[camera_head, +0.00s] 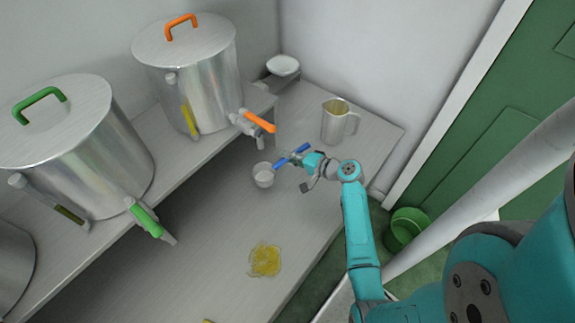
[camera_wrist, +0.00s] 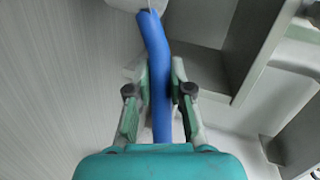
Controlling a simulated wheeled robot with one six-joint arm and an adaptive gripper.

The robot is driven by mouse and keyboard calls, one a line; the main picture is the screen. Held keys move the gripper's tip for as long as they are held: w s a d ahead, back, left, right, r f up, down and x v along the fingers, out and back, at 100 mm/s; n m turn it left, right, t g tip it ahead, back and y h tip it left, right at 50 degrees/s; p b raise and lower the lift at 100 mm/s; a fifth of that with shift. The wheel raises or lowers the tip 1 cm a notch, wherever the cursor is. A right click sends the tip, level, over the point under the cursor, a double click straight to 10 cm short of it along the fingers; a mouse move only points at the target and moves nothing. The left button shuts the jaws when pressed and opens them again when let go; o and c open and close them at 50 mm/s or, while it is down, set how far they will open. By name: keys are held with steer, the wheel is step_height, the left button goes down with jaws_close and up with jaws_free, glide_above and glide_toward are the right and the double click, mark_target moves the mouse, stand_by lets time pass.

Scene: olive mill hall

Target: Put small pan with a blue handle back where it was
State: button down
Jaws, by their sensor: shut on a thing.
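The small pan (camera_head: 263,177) is pale metal with a blue handle (camera_head: 292,156). It is over the lower bench surface, in front of the tank with the orange tap; I cannot tell whether it touches the surface. My gripper (camera_head: 302,160) is shut on the blue handle, coming from the right. In the wrist view the blue handle (camera_wrist: 156,60) runs between the two fingers (camera_wrist: 160,90), and only an edge of the pan's bowl (camera_wrist: 135,4) shows at the top.
Steel tanks with a green tap (camera_head: 147,220) and an orange tap (camera_head: 258,122) stand on a raised shelf (camera_head: 180,165). A metal jug (camera_head: 337,120) and a scale with a white dish (camera_head: 283,66) stand behind. A yellow oil puddle (camera_head: 265,260) lies on the bench. A green bucket (camera_head: 405,228) is on the floor.

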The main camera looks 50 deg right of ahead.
steer(key=shift+f, duration=2.1)
steer(key=c, duration=1.1)
jaws_free()
steer(key=shift+f, duration=0.1)
steer(key=shift+o, duration=0.2)
